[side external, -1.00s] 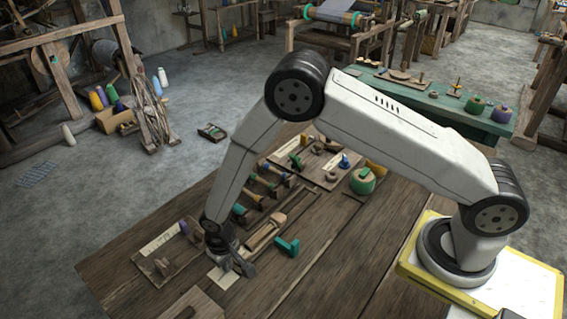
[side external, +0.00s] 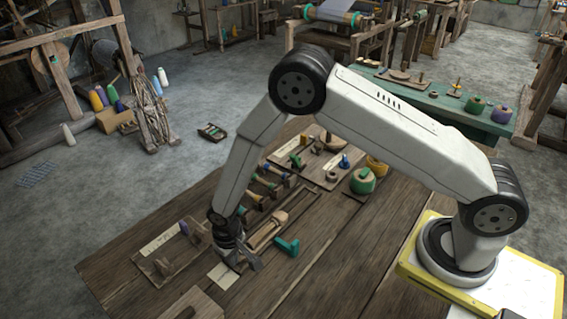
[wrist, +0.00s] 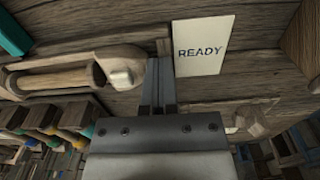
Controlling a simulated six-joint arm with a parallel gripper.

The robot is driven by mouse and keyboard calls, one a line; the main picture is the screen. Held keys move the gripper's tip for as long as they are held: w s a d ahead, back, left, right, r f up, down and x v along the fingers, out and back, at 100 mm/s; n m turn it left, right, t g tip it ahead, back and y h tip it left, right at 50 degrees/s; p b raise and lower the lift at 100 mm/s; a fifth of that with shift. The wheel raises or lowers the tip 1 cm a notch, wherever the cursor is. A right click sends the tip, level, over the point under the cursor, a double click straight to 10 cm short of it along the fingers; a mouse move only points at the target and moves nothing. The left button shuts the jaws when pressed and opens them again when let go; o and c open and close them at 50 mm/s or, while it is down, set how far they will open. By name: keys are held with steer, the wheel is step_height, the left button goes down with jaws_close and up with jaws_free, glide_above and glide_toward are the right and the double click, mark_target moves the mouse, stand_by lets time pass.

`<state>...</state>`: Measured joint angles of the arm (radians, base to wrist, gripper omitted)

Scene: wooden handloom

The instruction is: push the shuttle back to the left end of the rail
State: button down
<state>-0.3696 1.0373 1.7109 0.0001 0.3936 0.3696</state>
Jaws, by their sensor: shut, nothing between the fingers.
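The wooden shuttle (wrist: 62,78), a long boat shape with an open hollow and a pale blunt tip, lies on its rail at the left of the wrist view. In the side view the shuttle (side external: 268,230) lies in the narrow rail tray in the middle of the bench. My gripper (wrist: 159,68) is shut and empty, beside the shuttle's pale tip. The fingers appear very close to the tip; I cannot tell whether they touch it. In the side view my gripper (side external: 250,264) is low over the near end of the rail, partly hiding it.
A pale card reading READY (wrist: 203,47) lies beside my fingers. A teal-handled piece (side external: 287,246) lies right of the rail. Several coloured-handled tools (side external: 265,186) lie beyond it. A board with a purple spool (side external: 184,227) is at the left.

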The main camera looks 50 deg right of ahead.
mark_target(264, 230)
steer(key=shift+d, duration=6.5)
steer(key=shift+a, duration=0.3)
steer(key=shift+a, duration=0.35)
steer(key=shift+r, duration=3.55)
